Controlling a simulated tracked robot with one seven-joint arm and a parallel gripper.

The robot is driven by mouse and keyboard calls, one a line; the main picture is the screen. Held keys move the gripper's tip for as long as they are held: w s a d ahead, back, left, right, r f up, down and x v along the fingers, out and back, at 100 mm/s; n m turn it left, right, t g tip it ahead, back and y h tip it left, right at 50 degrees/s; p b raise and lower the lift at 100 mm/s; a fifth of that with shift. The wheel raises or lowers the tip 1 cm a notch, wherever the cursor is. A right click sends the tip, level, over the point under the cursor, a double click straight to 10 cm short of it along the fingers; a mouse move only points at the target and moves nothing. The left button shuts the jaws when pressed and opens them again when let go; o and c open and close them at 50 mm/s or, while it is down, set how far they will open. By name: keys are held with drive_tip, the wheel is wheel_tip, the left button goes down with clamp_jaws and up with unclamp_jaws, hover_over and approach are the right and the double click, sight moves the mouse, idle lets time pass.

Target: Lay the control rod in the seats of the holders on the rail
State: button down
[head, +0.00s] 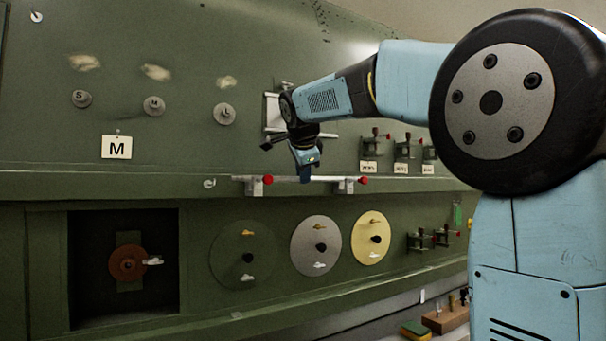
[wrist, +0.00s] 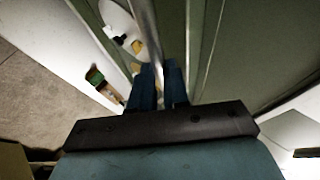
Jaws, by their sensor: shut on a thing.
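The control rod (head: 285,179) is a thin pale metal bar. It lies level along the tops of two light holders, the left holder (head: 254,188) and the right holder (head: 345,187), on the rail (head: 220,187) of the green wall. I cannot tell whether it rests in the seats or sits just above them. Red knobs show beside both holders. My gripper (head: 305,174) points down between the holders, shut on the rod. In the wrist view the rod (wrist: 147,30) runs between the blue fingers of my gripper (wrist: 160,80); the fingers hide part of it.
A wooden block (head: 446,318) stands low at right.

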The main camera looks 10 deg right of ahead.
drive_tip(key=shift+f, duration=1.05)
idle(0.5)
drive_tip(key=c, duration=1)
unclamp_jaws()
drive_tip(key=shift+c, duration=0.2)
drive_tip(key=v, duration=1.3)
drive_tip(key=shift+s+r, duration=0.15)
drive_tip(key=shift+s, duration=0.1)
drive_tip(key=s+d+f+n+g, duration=0.1)
drive_tip(key=s+d+f+n, duration=0.1)
drive_tip(key=s+f+n, duration=0.3)
drive_tip(key=s+d+f+n+g+y, duration=0.1)
drive_tip(key=s+d+f+n, duration=0.2)
drive_tip(key=s+f+n, duration=0.3)
drive_tip(key=s+d+f+n+g+y, duration=0.1)
drive_tip(key=s+f+n, duration=0.4)
drive_tip(key=s+f, duration=0.8)
wheel_tip(320, 180, down, 13)
drive_tip(key=shift+s+d+g, duration=0.4)
drive_tip(key=shift+d+g, duration=0.1)
drive_tip(key=shift+d, duration=0.3)
